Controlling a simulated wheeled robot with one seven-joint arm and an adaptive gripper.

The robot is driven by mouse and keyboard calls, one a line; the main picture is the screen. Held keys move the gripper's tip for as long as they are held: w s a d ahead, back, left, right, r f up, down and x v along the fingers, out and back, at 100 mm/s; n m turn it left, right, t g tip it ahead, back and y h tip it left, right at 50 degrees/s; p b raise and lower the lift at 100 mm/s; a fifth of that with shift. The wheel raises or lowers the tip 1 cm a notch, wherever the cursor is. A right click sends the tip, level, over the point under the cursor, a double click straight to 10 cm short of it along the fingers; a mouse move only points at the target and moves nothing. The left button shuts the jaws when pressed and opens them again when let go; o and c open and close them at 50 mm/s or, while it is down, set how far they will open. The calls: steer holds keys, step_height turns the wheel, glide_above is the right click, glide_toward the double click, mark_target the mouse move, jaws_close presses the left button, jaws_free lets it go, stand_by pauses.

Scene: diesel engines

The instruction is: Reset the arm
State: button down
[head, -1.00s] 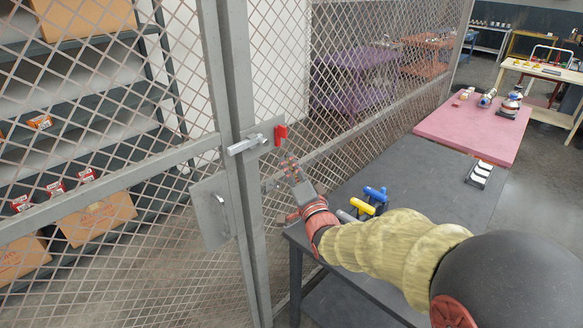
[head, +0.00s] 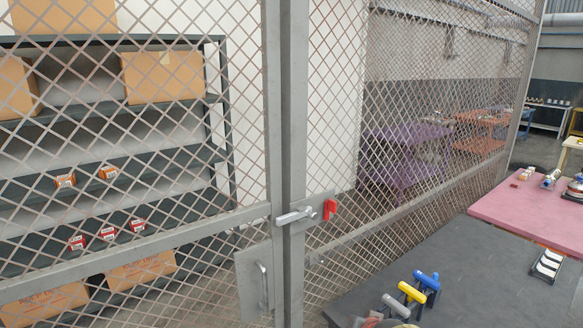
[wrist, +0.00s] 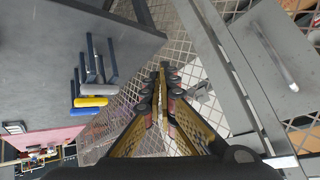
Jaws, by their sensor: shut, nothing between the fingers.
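My gripper (wrist: 160,78) shows in the wrist view with its fingers together and nothing between them. It points toward the mesh fence, apart from the tools and the door. In the head view, the gripper is out of sight; only a sliver of my arm shows at the bottom edge. The mesh cage door has a grey lever latch (head: 295,216) with a red piece (head: 330,208) beside it. A grey handle plate (head: 254,284) is below the latch; it also shows at the upper right of the wrist view (wrist: 262,48).
A dark table (head: 470,270) stands at the right, with blue, yellow and grey-handled tools (head: 412,291) near its left edge. A pink table (head: 530,208) adjoins it behind. Shelves with boxes (head: 163,75) stand behind the mesh.

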steer(key=s+d+r+n+g, duration=0.1)
steer(key=s+r+n+g, duration=0.15)
steer(key=s, duration=0.85)
steer(key=s+d+r+n+g, duration=0.1)
steer(key=s+g, duration=0.2)
steer(key=s, duration=0.7)
steer(key=s+r+t+b, duration=0.1)
steer(key=s+r+t, duration=0.1)
steer(key=s+r, duration=0.3)
steer(key=shift+d+r, duration=0.3)
steer(key=shift+r, duration=0.65)
steer(key=c, duration=2.6)
jaws_free()
